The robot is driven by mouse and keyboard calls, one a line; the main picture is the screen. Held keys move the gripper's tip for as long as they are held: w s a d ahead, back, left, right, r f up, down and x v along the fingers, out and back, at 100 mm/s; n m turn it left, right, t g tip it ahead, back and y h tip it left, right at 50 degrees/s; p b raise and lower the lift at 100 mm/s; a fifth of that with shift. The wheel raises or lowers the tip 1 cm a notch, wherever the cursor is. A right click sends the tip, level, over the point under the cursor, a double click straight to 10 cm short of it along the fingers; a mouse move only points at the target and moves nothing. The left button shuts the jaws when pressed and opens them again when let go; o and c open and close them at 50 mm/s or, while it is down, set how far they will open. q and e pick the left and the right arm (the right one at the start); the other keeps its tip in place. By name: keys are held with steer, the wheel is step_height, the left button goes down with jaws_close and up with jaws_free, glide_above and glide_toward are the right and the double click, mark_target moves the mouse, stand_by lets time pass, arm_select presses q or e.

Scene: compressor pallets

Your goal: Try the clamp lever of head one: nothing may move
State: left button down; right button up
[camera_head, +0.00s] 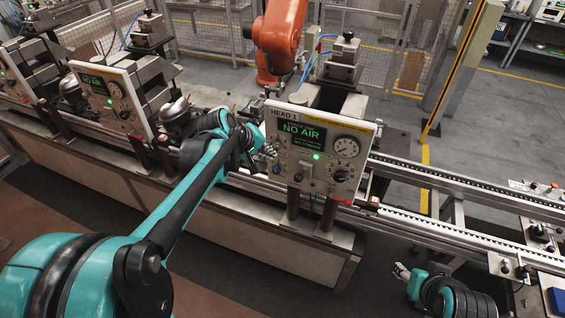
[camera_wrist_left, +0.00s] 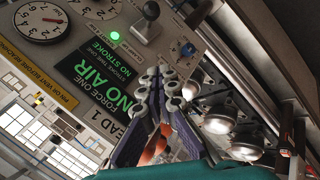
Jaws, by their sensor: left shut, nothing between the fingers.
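The head one panel (camera_head: 321,128) stands upright on posts at the middle of the head view. Its display (camera_head: 301,130) reads NO AIR and NO STROKE, and a green lamp is lit. A small lever with a dark ball knob (camera_wrist_left: 151,11) shows at the top of the left wrist view. I cannot tell for sure that it is the clamp lever. My left gripper (camera_head: 271,150) is at the panel's left edge, shut and empty. In the wrist view its fingers (camera_wrist_left: 164,88) lie below the lever, apart from it. My right gripper (camera_head: 402,271) is low at the right, too small to read.
A dial gauge (camera_head: 346,147) and a black knob (camera_head: 340,176) are on the panel. Rounded metal compressors (camera_head: 175,112) sit along the line at left. An orange robot arm (camera_head: 280,37) stands behind. A conveyor rail (camera_head: 450,189) runs right.

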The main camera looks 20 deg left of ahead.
mark_target(301, 175)
arm_select(q)
steer(key=w+d+f, duration=0.3)
steer(key=d+f, duration=0.2)
steer(key=f, duration=0.4)
steer(key=shift+w+d, duration=0.15)
steer(key=shift+w, duration=0.25)
